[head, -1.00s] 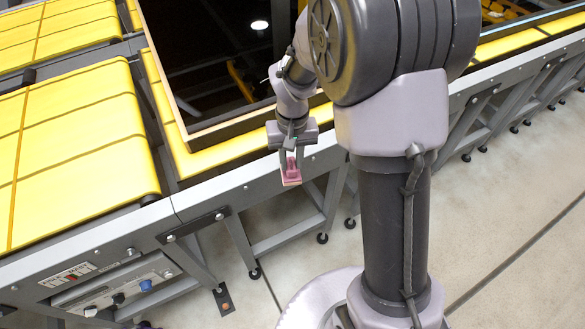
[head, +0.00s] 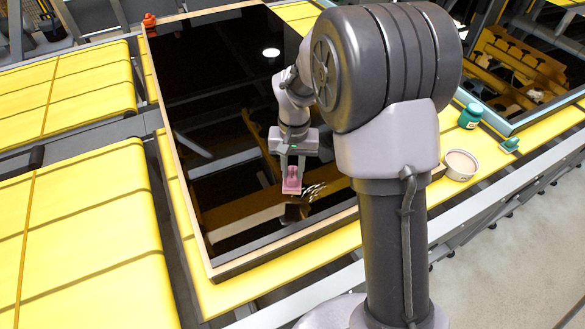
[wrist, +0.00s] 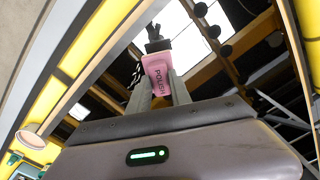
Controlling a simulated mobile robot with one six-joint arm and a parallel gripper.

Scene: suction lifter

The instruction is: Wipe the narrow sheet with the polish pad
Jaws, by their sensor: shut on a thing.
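My gripper (head: 291,170) is shut on the pink polish pad (head: 291,186) and points down over a dark, glossy sheet (head: 215,110) with a pale wooden rim. The pad is above the sheet's near part, with its dark reflection just below; it seems slightly clear of the surface. White streaky marks (head: 314,190) lie on the sheet just right of the pad. In the wrist view the pad (wrist: 157,75) stands between the two fingers, its lettering visible, with the mirror-like sheet behind it. I cannot tell whether this is the narrow sheet.
Yellow belts (head: 85,250) lie to the left. A white tub (head: 460,165), a green jar (head: 470,116) and a small green item (head: 509,145) stand on the yellow strip at right. Another framed sheet (head: 520,75) lies beyond them. A red-orange object (head: 149,20) sits at the far left corner.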

